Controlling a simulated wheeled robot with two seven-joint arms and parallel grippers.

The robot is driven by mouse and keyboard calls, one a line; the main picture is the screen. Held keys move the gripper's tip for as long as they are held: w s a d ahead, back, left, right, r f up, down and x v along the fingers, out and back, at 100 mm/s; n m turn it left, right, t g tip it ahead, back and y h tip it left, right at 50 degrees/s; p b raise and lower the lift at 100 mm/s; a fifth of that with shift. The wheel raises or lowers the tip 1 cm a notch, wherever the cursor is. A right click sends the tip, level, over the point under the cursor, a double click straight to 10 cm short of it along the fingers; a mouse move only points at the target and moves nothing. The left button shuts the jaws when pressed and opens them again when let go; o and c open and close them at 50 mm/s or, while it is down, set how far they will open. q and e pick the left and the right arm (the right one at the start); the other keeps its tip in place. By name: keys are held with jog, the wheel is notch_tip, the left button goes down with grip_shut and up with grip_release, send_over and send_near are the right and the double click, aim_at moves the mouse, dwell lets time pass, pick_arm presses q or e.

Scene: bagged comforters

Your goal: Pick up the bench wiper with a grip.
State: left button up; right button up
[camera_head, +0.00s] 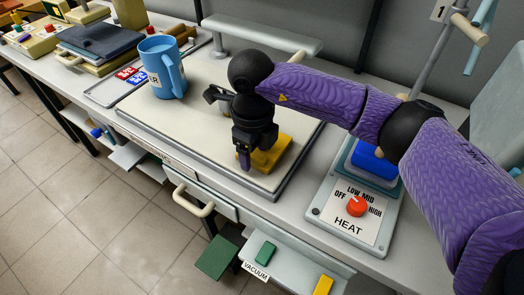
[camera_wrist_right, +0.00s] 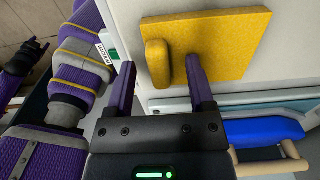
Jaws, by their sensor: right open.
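The bench wiper (camera_head: 270,157) is a yellow flat pad lying on the pale board on the bench, partly hidden by my right gripper in the head view. In the right wrist view the wiper (camera_wrist_right: 225,45) shows as a yellow square with a rounded yellow handle (camera_wrist_right: 158,64). My right gripper (camera_head: 244,160) points down over the wiper's left side. In the wrist view the right gripper (camera_wrist_right: 163,85) is open, with the handle showing between its two purple fingers; contact cannot be told. A dark gripper, apparently my left (camera_wrist_right: 20,58), shows at the left edge, its jaws unclear.
A blue mug (camera_head: 160,72) stands at the board's back left, beside a tray (camera_head: 103,90) with red and blue pieces. A heat unit (camera_head: 352,205) with a red knob stands right of the board. A drawer handle (camera_head: 192,201) sticks out in front. The board's middle is clear.

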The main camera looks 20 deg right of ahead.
jog(key=shift+r, duration=0.1)
grip_shut()
notch_tip(320, 180, up, 9)
jog(key=p, duration=0.3)
jog(key=shift+r, duration=0.5)
